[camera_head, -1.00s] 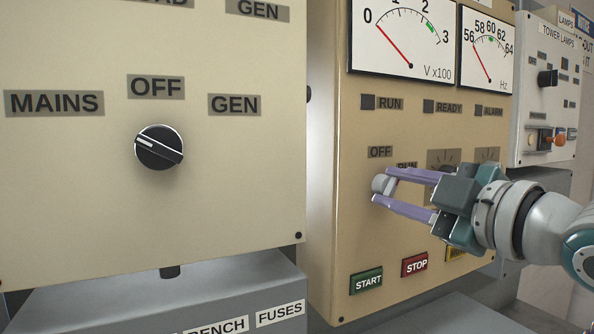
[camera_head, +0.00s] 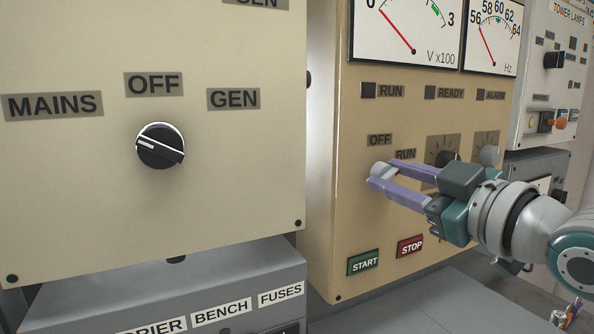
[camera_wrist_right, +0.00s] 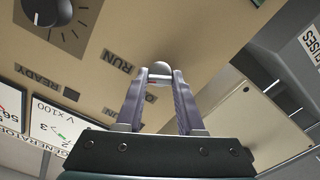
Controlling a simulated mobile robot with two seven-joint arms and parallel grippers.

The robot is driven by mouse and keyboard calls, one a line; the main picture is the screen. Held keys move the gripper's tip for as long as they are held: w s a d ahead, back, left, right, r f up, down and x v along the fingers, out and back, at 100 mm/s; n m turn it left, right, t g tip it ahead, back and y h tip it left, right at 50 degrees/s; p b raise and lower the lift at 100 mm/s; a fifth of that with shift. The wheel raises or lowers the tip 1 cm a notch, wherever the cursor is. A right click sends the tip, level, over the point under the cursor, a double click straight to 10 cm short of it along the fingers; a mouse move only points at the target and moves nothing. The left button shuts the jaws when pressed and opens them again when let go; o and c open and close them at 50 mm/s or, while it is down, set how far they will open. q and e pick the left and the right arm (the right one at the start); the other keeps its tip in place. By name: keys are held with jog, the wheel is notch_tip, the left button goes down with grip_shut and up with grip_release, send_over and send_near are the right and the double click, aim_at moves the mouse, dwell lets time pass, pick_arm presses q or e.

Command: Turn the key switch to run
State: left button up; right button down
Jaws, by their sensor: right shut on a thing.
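The key switch (camera_head: 380,168) is a small pale grey knob on the beige generator panel, below and between the OFF label (camera_head: 380,140) and the RUN label (camera_head: 405,154). My right gripper (camera_head: 377,174) is shut on it, one purple finger on each side. In the right wrist view the rounded grey knob (camera_wrist_right: 162,69) shows between the two fingertips (camera_wrist_right: 160,78), with the RUN label beside it. The fingers hide part of the switch, and I cannot read its exact pointing. My left gripper does not show.
The START button (camera_head: 363,263) and STOP button (camera_head: 410,247) sit below the switch. A dial (camera_head: 443,155) is close to the right of my fingers. The left panel has a black selector (camera_head: 160,147). Meters are above.

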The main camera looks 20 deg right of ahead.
jog(key=c, duration=0.5)
grip_release()
jog(key=shift+c, duration=0.2)
jog(key=s+b, duration=0.2)
jog(key=s, duration=0.8)
jog(key=shift+d, duration=0.4)
